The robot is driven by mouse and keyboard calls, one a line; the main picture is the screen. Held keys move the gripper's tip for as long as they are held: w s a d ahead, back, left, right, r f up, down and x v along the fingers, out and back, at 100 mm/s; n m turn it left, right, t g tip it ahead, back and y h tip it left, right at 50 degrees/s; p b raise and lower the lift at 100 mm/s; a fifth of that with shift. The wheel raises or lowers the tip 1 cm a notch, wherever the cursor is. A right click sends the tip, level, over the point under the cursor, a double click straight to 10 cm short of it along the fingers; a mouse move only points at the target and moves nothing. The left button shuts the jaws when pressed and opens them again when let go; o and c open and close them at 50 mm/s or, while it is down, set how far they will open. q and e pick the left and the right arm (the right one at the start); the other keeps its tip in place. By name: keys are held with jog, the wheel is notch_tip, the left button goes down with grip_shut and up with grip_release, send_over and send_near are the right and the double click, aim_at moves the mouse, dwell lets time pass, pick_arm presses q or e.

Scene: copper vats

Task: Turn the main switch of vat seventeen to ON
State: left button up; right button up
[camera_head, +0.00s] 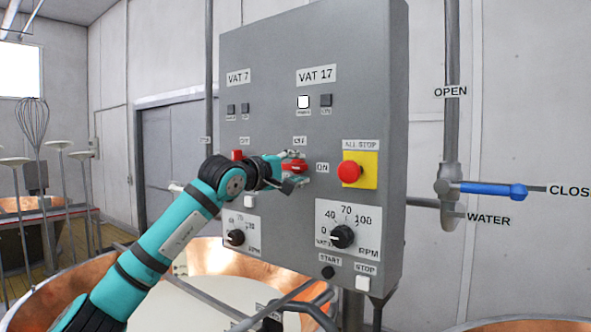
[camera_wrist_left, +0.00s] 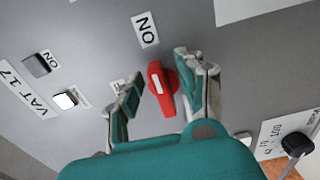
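The red main switch of vat 17 (camera_head: 293,167) is on the grey panel, with an OFF label (camera_head: 300,140) above it and an ON label (camera_head: 322,167) to its right. My left gripper (camera_head: 297,171) is at this switch. In the left wrist view, the red knob (camera_wrist_left: 160,88) lies between the gripper's two spread fingers (camera_wrist_left: 158,84). A gap shows beside the left finger; whether the right finger touches cannot be told. The knob's long axis runs roughly towards the ON label (camera_wrist_left: 147,30). My right gripper is not in view.
Vat 17's left lamp (camera_head: 303,102) is white; its right lamp (camera_head: 326,100) is dark. A red ALL STOP button (camera_head: 349,172) stands right of the switch, a speed dial (camera_head: 342,236) below. Vat 7's red switch (camera_head: 237,155) is to the left. A blue-handled water valve (camera_head: 493,190) is far right.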

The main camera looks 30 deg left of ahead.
pick_arm(q)
jog(key=shift+s, duration=0.2)
jog(key=s, duration=1.1)
jog(key=shift+s+a, duration=0.3)
jog(key=shift+a, duration=0.15)
